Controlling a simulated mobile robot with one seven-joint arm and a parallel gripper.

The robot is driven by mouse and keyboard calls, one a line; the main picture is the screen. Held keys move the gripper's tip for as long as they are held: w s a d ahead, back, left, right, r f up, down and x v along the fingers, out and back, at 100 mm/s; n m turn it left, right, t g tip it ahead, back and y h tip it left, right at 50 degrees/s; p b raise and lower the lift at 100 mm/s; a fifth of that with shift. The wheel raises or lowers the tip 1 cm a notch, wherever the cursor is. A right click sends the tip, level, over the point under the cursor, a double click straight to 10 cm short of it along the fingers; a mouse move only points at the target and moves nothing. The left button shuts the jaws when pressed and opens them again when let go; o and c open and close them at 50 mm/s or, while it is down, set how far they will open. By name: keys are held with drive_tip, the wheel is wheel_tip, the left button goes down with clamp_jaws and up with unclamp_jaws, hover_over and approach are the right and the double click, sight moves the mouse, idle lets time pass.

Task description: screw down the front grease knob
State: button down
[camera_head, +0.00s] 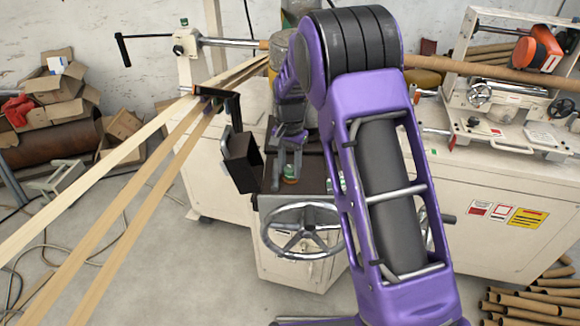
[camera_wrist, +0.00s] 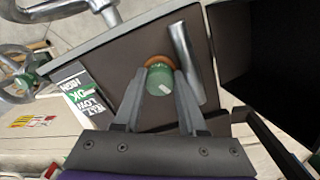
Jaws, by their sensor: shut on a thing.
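A green grease knob (camera_wrist: 160,80) with a white mark on its top and a brown-orange ring at its base sits on a dark plate (camera_wrist: 100,62). My gripper (camera_wrist: 160,88) points down at it, with one finger on each side, shut on the knob. In the head view the knob (camera_head: 290,174) shows low at the fingertips of my gripper (camera_head: 288,168), on the dark top of a small white cabinet (camera_head: 290,262). Another green part (camera_head: 335,184) shows to the right, partly hidden by my arm.
A spoked handwheel (camera_head: 300,230) stands in front of the cabinet. A black box-like bracket (camera_head: 242,162) is close left of my gripper. A metal bar (camera_wrist: 187,62) runs beside the knob in the wrist view. Paper strips (camera_head: 150,150) stretch across the left.

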sight(290, 168)
drive_tip(key=shift+m, duration=1.2)
drive_tip(key=shift+c, duration=2.4)
unclamp_jaws()
wheel_tip(290, 168, up, 18)
drive_tip(key=shift+f, duration=0.25)
